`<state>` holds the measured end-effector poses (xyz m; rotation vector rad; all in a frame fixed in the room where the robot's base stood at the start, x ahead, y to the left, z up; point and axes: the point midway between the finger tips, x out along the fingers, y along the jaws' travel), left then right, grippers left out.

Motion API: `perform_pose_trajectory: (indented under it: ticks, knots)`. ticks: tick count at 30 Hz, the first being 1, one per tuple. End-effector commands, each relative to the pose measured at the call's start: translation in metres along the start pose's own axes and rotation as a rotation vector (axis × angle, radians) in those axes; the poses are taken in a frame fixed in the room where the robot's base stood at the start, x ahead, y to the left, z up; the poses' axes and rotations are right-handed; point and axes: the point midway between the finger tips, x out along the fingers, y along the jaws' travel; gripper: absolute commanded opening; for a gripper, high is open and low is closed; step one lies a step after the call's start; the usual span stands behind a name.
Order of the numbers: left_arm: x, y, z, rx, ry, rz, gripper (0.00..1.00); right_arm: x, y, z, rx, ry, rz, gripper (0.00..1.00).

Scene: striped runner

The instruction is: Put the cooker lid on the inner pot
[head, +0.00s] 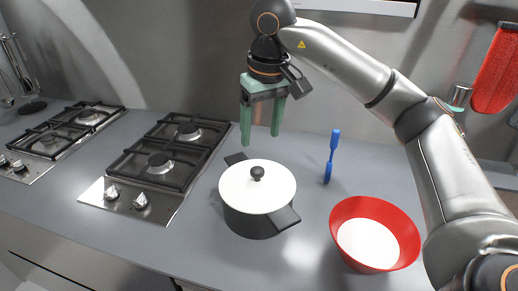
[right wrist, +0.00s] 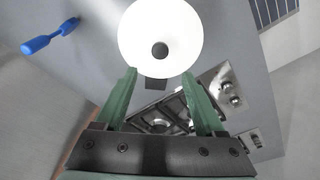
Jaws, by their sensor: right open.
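The white cooker lid (head: 257,187) with a black knob lies on the dark inner pot (head: 250,222), covering its top, and looks level. The pot has black handles and stands on the grey counter. My right gripper (head: 261,140) is open and empty, above and behind the lid, fingers pointing down. In the right wrist view the lid (right wrist: 160,38) and its knob lie beyond the open fingertips (right wrist: 160,75), not between them. The pot is mostly hidden under the lid there. My left gripper is not in view.
A red bowl (head: 335,222) with a white inside stands right of the pot. Two gas hobs (head: 163,160) are at the left. A red cloth (head: 497,72) hangs at the right. The counter in front of the pot is clear.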

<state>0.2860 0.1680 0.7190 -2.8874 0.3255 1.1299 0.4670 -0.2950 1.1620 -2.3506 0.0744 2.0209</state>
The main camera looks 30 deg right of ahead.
Motion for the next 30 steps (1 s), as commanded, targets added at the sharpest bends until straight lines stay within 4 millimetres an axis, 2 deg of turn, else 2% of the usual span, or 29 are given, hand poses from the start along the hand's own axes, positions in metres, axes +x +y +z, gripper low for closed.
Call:
perform_pose_trajectory:
  ticks: [3, 7, 30]
  knots:
    - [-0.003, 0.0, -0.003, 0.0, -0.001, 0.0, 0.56, -0.021, 0.0, -0.001, 0.0, 0.003, 0.001, 0.71]
    - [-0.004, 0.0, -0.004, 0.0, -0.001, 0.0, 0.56, -0.032, 0.0, 0.0, -0.001, 0.001, 0.0, 0.71]
    - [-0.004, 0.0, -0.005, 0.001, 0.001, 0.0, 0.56, -0.034, 0.0, 0.0, -0.001, 0.0, 0.0, 0.71]
